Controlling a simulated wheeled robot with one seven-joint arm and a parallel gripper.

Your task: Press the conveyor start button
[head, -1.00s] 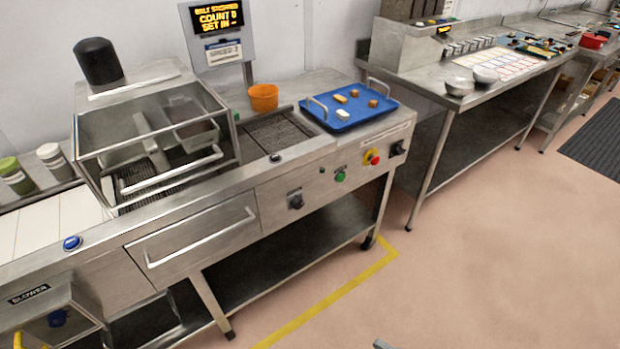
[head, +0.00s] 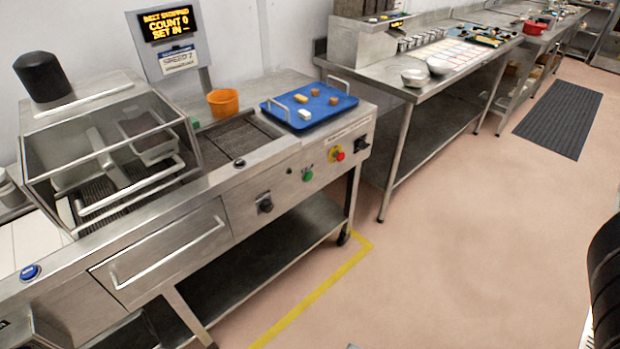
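The conveyor machine (head: 236,190) is a steel unit on legs at the left and middle of the head view. A blue button (head: 31,271) sits on the machine's front ledge at the far left. Nothing touches the buttons. My gripper is not in view; a dark ribbed shape, seemingly part of my arm, shows at the right edge.
A blue tray (head: 285,117) with several small pieces and an orange cup (head: 223,103) stand on the machine. A steel table (head: 400,92) with two metal bowls is behind to the right. The floor (head: 450,250) before the machine is clear, marked by a yellow line.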

